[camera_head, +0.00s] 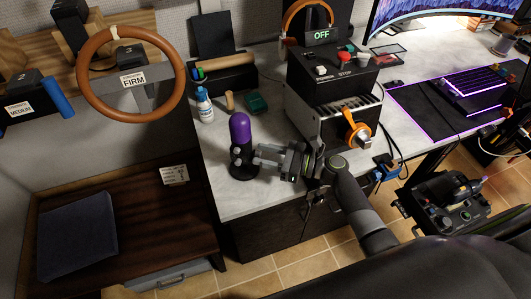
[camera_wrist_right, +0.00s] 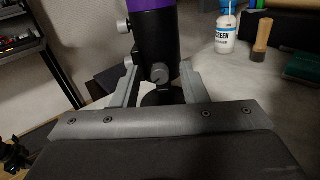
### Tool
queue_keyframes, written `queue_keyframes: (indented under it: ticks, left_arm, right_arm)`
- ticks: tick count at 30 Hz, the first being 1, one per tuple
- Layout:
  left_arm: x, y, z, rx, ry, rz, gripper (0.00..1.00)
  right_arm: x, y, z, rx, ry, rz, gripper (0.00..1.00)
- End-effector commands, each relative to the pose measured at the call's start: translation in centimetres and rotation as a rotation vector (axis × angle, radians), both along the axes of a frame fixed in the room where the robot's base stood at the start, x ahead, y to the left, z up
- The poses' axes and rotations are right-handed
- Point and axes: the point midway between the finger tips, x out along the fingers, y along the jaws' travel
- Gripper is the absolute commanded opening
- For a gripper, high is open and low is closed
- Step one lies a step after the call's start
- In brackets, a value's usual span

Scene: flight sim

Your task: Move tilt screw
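The microphone has a purple head (camera_head: 239,128) and a black body, and stands on a round base (camera_head: 243,170) at the desk's left front edge. In the right wrist view its black body (camera_wrist_right: 156,38) rises upright at the centre. A silver screw knob (camera_wrist_right: 159,73) sits low on the body facing me, and another silver knob (camera_wrist_right: 129,62) is at its left side. My right gripper (camera_wrist_right: 158,84) is open, its two fingers apart to either side of the lower microphone; contact cannot be told. In the head view my right gripper (camera_head: 258,157) is beside the microphone. My left gripper is not in view.
A white bottle (camera_head: 204,105), a wooden-handled tool (camera_head: 230,101) and a green block (camera_head: 256,103) stand behind the microphone. A black and silver control box (camera_head: 333,85) with an orange lever is to the right. A steering wheel (camera_head: 88,83) hangs at left.

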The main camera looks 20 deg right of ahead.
Motion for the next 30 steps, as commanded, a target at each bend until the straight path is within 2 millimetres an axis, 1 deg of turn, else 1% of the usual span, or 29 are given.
queue_keyframes:
  ticks: [6, 15, 23, 30]
  left_arm:
    - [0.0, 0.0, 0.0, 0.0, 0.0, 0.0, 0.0]
    - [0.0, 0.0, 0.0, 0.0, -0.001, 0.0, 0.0]
    - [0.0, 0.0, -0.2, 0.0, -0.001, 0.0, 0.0]
    - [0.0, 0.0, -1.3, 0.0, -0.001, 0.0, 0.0]
  right_arm:
    - [0.0, 0.0, 0.0, 0.0, 0.0, 0.0, 0.39]
    - [0.0, 0.0, 0.0, 0.0, 0.0, 0.0, 0.0]
    - [0.0, 0.0, -0.1, -0.008, -0.013, 0.0, 0.0]
    - [0.0, 0.0, -0.2, -0.062, -0.096, 0.0, 0.0]
